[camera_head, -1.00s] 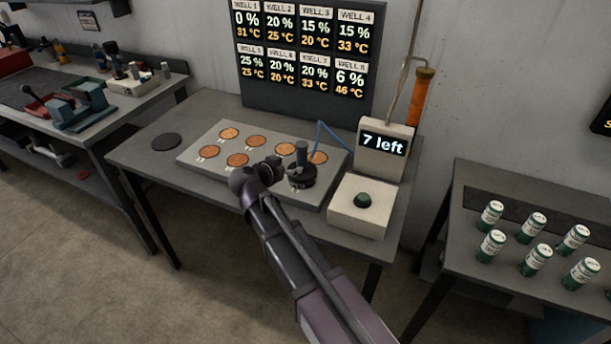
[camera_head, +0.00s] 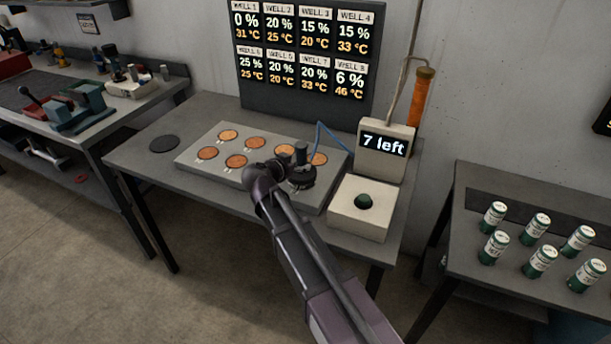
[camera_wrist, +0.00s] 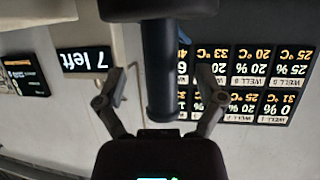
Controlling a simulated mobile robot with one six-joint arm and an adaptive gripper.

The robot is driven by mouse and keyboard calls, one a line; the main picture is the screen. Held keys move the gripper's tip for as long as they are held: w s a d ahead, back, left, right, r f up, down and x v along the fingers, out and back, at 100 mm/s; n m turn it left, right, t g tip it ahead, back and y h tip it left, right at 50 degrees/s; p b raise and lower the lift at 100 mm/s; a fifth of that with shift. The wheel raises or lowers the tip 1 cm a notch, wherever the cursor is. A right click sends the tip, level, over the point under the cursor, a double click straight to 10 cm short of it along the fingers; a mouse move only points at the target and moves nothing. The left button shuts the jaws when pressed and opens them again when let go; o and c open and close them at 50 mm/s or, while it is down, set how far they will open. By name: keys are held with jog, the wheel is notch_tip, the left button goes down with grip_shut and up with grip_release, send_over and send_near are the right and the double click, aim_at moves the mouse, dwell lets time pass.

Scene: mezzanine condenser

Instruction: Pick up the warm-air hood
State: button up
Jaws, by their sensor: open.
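The warm-air hood (camera_head: 301,180) is a dark round piece with an upright post, standing on the right part of the well plate (camera_head: 190,163). A thin blue hose runs up behind it. My gripper (camera_head: 284,172) is at the hood's left side in the head view and partly hides it. In the upside-down wrist view my gripper (camera_wrist: 158,98) is open, with one finger on each side of a dark cylinder (camera_wrist: 158,70), which looks like the hood's post. Gaps show between the fingers and the cylinder.
Copper-coloured wells (camera_head: 236,161) lie left of the hood. A white box with a green button (camera_head: 359,213) and a "7 left" display (camera_head: 384,146) stand close on the right. A well readout board (camera_head: 307,60) rises behind. A black disc (camera_head: 164,143) lies on the table's left.

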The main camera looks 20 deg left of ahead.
aim_at(299, 163)
jog(key=shift+b+x, duration=0.45)
jog(key=shift+x, duration=1.1)
grip_shut()
